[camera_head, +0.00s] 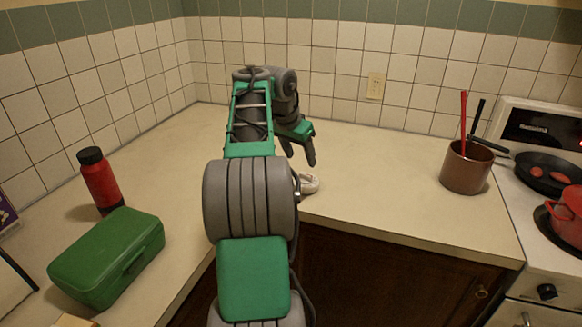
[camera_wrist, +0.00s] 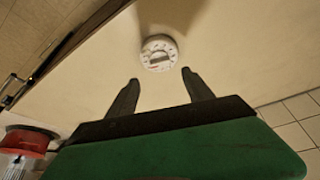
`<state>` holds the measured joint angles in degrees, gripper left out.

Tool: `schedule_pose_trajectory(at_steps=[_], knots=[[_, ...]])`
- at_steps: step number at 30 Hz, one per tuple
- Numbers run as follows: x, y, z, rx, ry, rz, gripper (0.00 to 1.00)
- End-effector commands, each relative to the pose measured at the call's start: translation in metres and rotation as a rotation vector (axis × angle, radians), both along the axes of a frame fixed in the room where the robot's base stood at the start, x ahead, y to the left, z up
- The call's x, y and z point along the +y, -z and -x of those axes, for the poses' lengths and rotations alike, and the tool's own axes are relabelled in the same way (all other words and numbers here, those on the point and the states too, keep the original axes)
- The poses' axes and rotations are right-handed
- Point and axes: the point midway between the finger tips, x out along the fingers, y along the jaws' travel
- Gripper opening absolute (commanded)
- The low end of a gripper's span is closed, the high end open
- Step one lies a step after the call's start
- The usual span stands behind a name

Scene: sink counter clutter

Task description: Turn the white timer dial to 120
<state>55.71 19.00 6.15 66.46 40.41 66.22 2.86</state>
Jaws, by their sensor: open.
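The white timer (camera_wrist: 158,52) is a small round dial with dark marks around its rim and a raised bar across its middle. It lies on the counter in the wrist view, just beyond and between my fingertips. In the head view the timer (camera_head: 308,184) is partly hidden behind my arm, near the counter's front edge. My gripper (camera_wrist: 160,84) is open and empty, with its two fingers apart and not touching the timer. In the head view my gripper (camera_head: 300,160) hangs above the counter, a little behind the timer. The dial's numbers are too small to read.
A green box (camera_head: 108,258) and a red bottle (camera_head: 100,180) stand on the left counter. A brown pot (camera_head: 466,168) with utensils stands at the right. The stove holds a black pan (camera_head: 548,172) and a red pot (camera_head: 568,215). The counter between timer and brown pot is clear.

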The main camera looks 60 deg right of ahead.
Motion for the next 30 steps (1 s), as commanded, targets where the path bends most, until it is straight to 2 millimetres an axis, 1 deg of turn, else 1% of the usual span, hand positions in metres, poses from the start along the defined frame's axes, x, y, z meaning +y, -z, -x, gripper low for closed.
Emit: schedule_pose_trajectory(at_steps=[4, 9, 12, 15, 22, 30], knots=[[-0.006, 0.026, -0.002, 0.002, -0.007, -0.004, 0.60], [-0.017, 0.055, -0.003, 0.003, -0.011, -0.005, 0.60], [-0.022, 0.066, -0.002, 0.002, -0.011, -0.003, 0.60], [-0.025, 0.070, -0.001, 0.000, -0.012, -0.001, 0.60], [-0.026, 0.070, 0.000, 0.000, -0.009, -0.001, 0.59], [-0.026, 0.070, 0.000, 0.001, -0.008, -0.001, 0.37]])
